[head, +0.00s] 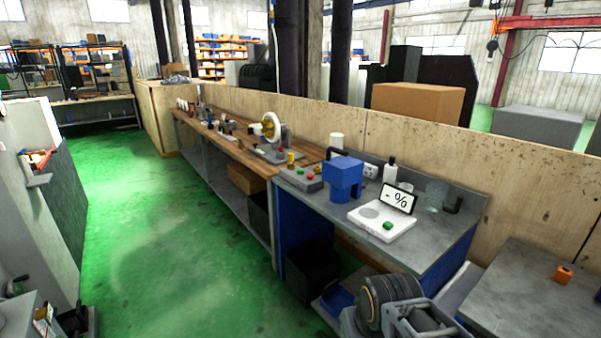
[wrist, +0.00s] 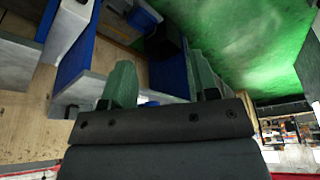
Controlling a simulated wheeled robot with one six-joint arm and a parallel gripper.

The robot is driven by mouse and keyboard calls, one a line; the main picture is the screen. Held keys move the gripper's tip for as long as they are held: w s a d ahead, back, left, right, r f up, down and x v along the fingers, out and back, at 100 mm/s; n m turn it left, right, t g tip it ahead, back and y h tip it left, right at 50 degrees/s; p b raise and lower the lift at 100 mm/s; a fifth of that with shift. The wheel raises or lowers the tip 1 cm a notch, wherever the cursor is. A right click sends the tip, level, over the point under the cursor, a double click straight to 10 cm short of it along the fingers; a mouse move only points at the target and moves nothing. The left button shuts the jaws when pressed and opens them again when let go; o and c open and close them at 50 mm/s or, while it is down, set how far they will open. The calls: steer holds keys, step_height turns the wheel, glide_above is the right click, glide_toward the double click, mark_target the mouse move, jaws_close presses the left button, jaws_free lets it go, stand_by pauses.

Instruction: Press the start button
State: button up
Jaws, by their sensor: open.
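A grey control box (head: 300,177) with small coloured buttons sits on the bench in the head view, at the near end of the grinder (head: 268,136). Its buttons are too small to read, so I cannot tell which is start. A white device (head: 371,222) with a "- %" display stands nearer and has a green button (head: 388,225) on its front. In the wrist view, my gripper (wrist: 160,65) shows two grey-green fingers spread apart with nothing between them. It is away from both sets of buttons. The wrist view is tilted, and no button shows there.
Bottles and a glass beaker stand behind on the grey bench (head: 440,232). A wooden partition (head: 420,160) runs behind. The green floor (head: 165,235) is clear to the left.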

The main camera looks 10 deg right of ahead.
jaws_close()
stand_by(1.5)
